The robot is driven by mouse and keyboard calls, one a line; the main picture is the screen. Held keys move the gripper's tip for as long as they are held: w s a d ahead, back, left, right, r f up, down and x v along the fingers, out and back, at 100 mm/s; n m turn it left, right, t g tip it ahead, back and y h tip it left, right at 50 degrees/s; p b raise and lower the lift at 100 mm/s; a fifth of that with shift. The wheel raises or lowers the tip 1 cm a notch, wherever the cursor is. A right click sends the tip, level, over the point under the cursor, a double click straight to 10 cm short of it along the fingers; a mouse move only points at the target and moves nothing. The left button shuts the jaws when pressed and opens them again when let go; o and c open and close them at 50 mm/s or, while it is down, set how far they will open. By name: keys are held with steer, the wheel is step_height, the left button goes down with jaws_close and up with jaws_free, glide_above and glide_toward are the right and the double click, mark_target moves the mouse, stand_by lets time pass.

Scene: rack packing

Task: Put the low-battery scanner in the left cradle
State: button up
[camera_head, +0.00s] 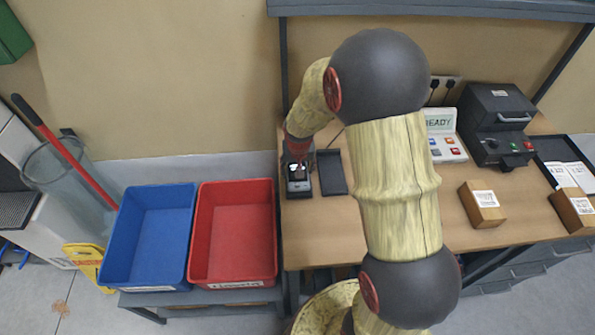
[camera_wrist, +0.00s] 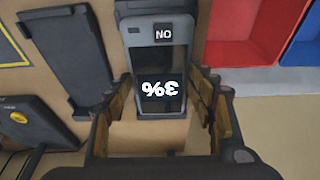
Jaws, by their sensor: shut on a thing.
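My gripper (camera_wrist: 160,110) is shut on a dark grey scanner (camera_wrist: 156,50), its fingers on either side of the lower part in the wrist view. In the head view the scanner (camera_head: 299,187) is at the table's left end, below my gripper (camera_head: 298,163). A dark, empty cradle (camera_head: 332,172) lies just right of it; it also shows in the wrist view (camera_wrist: 70,62). Whether a cradle lies under the scanner is hard to tell.
A red bin (camera_head: 234,278) and a blue bin (camera_head: 148,282) stand left of the table (camera_head: 330,250). A READY display unit (camera_head: 440,138), a dark machine (camera_head: 497,122) and small boxes (camera_head: 483,204) are to the right. My arm covers the table's middle.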

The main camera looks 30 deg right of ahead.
steer(key=shift+f, duration=0.25)
steer(key=shift+f, duration=0.2)
steer(key=o, duration=1.5)
steer(key=shift+r, duration=0.1)
